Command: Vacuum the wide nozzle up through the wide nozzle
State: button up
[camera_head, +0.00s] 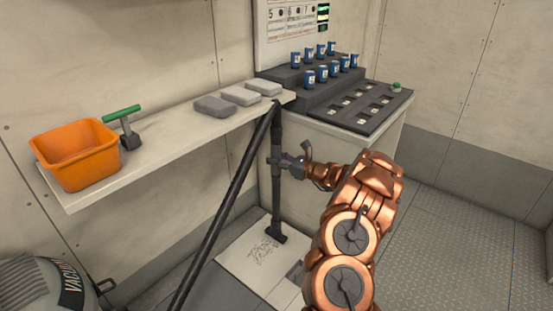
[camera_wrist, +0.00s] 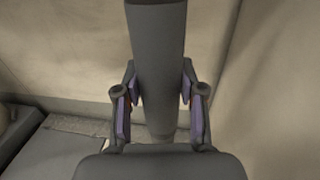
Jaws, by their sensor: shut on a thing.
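A dark vacuum wand (camera_head: 277,195) stands nearly upright in front of the shelf. The wide nozzle (camera_head: 276,236) at its foot is down at a pale floor panel (camera_head: 243,277); I cannot tell whether it touches. Thin dark scribble-like debris (camera_head: 262,250) lies on the panel just left of the nozzle. My gripper (camera_head: 285,163) is shut on the wand about midway up. In the wrist view my gripper (camera_wrist: 161,108) has a pad on each side of the grey wand tube (camera_wrist: 158,55). I see only one wide nozzle.
A black hose (camera_head: 228,200) slants from the wand top to lower left, near the vacuum body (camera_head: 45,285). The shelf (camera_head: 170,155) holds an orange bin (camera_head: 77,157), a green-handled tool (camera_head: 124,120) and grey blocks (camera_head: 238,97). Blue cans (camera_head: 309,78) stand on a dark rack. Floor at right is clear.

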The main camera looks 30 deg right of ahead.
jog(key=shift+f, duration=0.75)
jog(key=shift+s+a+b, duration=0.25)
jog(key=shift+s+a, duration=0.05)
jog(key=shift+a, duration=0.3)
jog(key=shift+s+a+b, duration=0.3)
jog(key=shift+s+a, duration=0.05)
jog(key=shift+a, duration=0.3)
jog(key=shift+s+a+b, duration=0.25)
jog(key=shift+s+a, duration=0.05)
jog(key=shift+a, duration=0.3)
dwell(0.7)
